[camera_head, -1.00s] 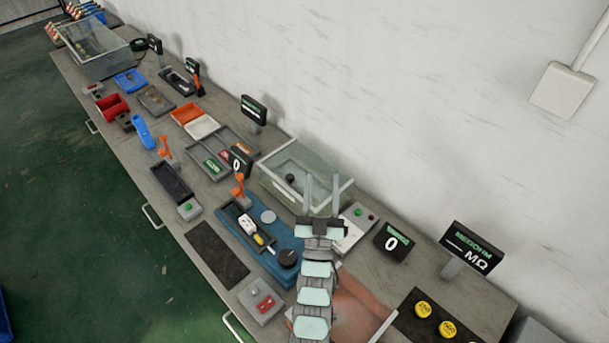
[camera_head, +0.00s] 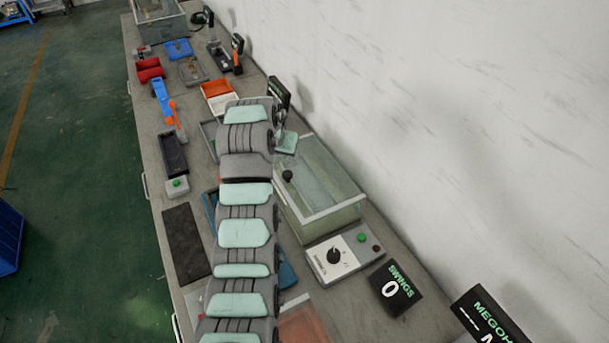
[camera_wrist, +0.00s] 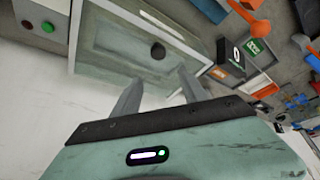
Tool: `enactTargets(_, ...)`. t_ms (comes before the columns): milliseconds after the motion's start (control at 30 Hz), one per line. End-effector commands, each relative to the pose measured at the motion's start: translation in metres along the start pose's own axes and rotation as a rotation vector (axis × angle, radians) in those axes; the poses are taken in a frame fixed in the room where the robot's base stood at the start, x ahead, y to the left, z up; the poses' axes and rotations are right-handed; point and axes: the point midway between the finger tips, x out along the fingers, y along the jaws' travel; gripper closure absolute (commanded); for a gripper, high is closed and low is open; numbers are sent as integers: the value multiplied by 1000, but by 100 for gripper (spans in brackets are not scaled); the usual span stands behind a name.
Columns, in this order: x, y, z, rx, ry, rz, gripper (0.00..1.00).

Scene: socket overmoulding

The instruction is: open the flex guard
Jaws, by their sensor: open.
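The flex guard (camera_head: 335,205) is a clear box with a pale frame, standing on the bench by the wall. Its black knob (camera_head: 287,175) is at its left side in the head view. The guard panel (camera_wrist: 110,45) looks closed. The guard fills the top of the wrist view, with the knob (camera_wrist: 157,50) just beyond and between my fingertips. My gripper (camera_wrist: 159,77) is open, fingers apart and empty, and does not appear to touch the knob.
A control box (camera_head: 342,257) with a dial and green and red buttons stands beside the guard. The white wall (camera_head: 430,110) rises close on the right. My arm covers much of the middle bench.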

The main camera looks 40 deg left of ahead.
Motion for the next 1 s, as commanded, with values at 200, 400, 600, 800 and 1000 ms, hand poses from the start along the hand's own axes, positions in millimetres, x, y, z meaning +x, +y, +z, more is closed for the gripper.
enactTargets(200,-4,-8,15,-3,-65,12,49)
enactTargets(400,23,-6,17,-2,-66,14,49)
enactTargets(600,51,-7,18,-2,-66,13,49)
enactTargets(800,74,-6,20,-3,-65,11,49)
enactTargets(1000,87,-6,17,2,-59,11,49)
